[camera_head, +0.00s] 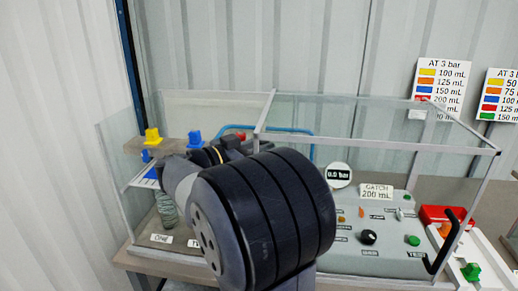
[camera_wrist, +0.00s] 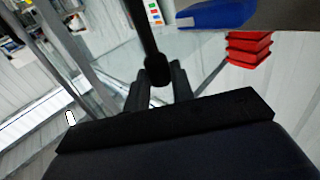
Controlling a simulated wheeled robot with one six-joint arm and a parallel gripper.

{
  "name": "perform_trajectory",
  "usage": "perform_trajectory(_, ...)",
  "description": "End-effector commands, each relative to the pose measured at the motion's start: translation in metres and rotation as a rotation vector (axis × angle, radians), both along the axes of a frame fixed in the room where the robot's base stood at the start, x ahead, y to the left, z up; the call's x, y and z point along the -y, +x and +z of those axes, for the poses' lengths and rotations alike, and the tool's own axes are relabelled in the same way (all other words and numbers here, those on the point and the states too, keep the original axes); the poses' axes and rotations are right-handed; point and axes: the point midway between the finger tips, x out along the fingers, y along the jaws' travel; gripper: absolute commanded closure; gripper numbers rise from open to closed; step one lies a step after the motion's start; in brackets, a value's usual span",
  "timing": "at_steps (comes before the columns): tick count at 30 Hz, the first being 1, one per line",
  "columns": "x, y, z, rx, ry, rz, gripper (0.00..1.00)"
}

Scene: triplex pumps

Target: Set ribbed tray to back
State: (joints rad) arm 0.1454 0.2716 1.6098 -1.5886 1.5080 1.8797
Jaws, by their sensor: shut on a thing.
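My gripper (camera_wrist: 158,88) shows in the wrist view, with its two dark fingers closed around the rounded end of a black rod (camera_wrist: 151,38). The rod runs up to the top edge of that view. In the head view my dark wrist covers the middle and hides most of the gripper and what it holds. I cannot pick out a ribbed tray for sure. A red ribbed piece (camera_wrist: 248,48) stands to the right of the fingers in the wrist view, apart from them. A grey-green ribbed column (camera_head: 167,210) stands at the left inside the clear case.
Clear panels with a pale frame (camera_head: 382,97) surround the work area. A control panel (camera_head: 385,262) with knobs lies at the right. A yellow block (camera_head: 152,135) and a blue block (camera_head: 195,139) sit at the left. A red tray-like part (camera_head: 440,214) lies outside, right.

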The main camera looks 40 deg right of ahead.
Motion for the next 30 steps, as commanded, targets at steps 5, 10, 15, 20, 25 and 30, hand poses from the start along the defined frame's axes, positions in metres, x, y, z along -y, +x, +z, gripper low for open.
perform_trajectory(5,0.017,0.015,-0.004,0.006,-0.002,0.002,1.0)
perform_trajectory(10,0.025,0.021,0.0,0.003,-0.003,0.002,1.0)
perform_trajectory(15,0.025,0.021,0.001,0.002,-0.003,0.002,1.0)
perform_trajectory(20,0.025,0.021,0.001,0.002,-0.002,0.002,0.72)
perform_trajectory(25,0.025,0.021,0.001,0.002,-0.002,0.002,0.68)
perform_trajectory(30,0.023,0.021,0.0,0.002,-0.002,0.002,0.68)
